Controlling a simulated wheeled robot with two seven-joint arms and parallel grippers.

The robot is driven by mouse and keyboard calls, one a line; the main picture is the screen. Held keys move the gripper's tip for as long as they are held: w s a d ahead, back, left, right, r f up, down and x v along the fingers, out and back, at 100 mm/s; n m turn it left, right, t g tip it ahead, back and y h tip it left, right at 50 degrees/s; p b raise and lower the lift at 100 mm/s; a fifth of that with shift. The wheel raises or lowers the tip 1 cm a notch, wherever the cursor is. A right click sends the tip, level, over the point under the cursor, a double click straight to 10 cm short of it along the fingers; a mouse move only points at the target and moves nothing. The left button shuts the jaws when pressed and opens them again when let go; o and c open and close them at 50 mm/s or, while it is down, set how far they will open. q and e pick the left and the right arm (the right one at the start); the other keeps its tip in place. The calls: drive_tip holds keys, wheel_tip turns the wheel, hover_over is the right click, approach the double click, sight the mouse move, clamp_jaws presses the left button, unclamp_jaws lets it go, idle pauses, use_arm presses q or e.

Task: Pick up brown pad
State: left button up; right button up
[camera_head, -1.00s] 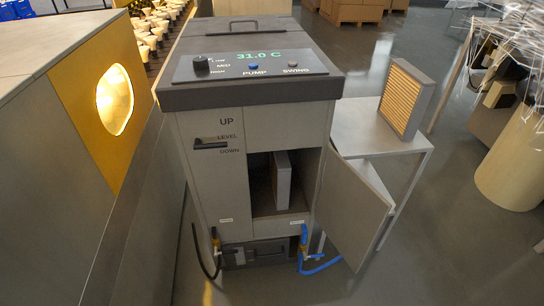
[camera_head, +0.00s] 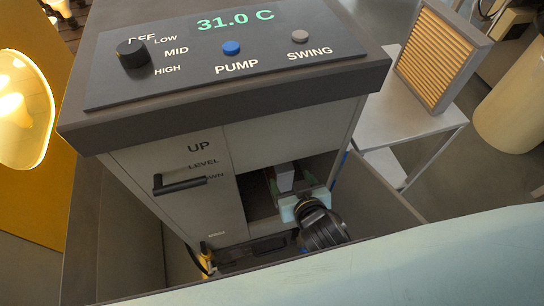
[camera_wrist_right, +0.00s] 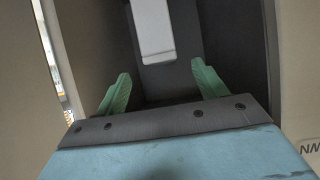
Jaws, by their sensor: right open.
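A pad (camera_head: 286,178) stands upright inside the open compartment of the grey machine. Only its pale narrow edge shows, so its face colour is hidden. My right gripper (camera_head: 300,200) reaches into the compartment in front of it. In the right wrist view, the green fingers (camera_wrist_right: 160,88) are spread apart and empty. The pad's pale edge (camera_wrist_right: 153,30) is ahead of and between them, apart from both. A second pad, with tan-brown slats in a grey frame (camera_head: 437,58), stands on the side table. My left gripper is not in view.
The machine's top panel (camera_head: 235,45) overhangs the compartment. Dark walls (camera_wrist_right: 187,35) flank the fingers. The opened door (camera_head: 375,205) is to the right of the opening. The side table (camera_head: 400,125) has bare room in front of the slatted pad.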

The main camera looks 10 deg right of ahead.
sight(288, 171)
drive_tip(key=w, duration=0.3)
drive_tip(key=shift+w, duration=0.3)
drive_tip(key=w+b, duration=0.1)
drive_tip(key=w, duration=0.3)
drive_tip(key=shift+a, duration=0.1)
drive_tip(key=shift+w, duration=0.75)
drive_tip(key=b+x, duration=0.1)
drive_tip(key=x, duration=0.3)
drive_tip(key=shift+w+a+f+b, duration=0.1)
drive_tip(key=shift+f+b, duration=0.05)
drive_tip(key=shift+b, duration=0.2)
drive_tip(key=shift+w+f, duration=0.15)
drive_tip(key=shift+w, duration=0.15)
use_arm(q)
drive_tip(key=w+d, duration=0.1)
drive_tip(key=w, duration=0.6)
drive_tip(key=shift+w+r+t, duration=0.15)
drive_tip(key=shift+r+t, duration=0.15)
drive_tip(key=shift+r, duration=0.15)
use_arm(e)
drive_tip(key=shift+c, duration=0.3)
drive_tip(key=c, duration=1.4)
clamp_jaws()
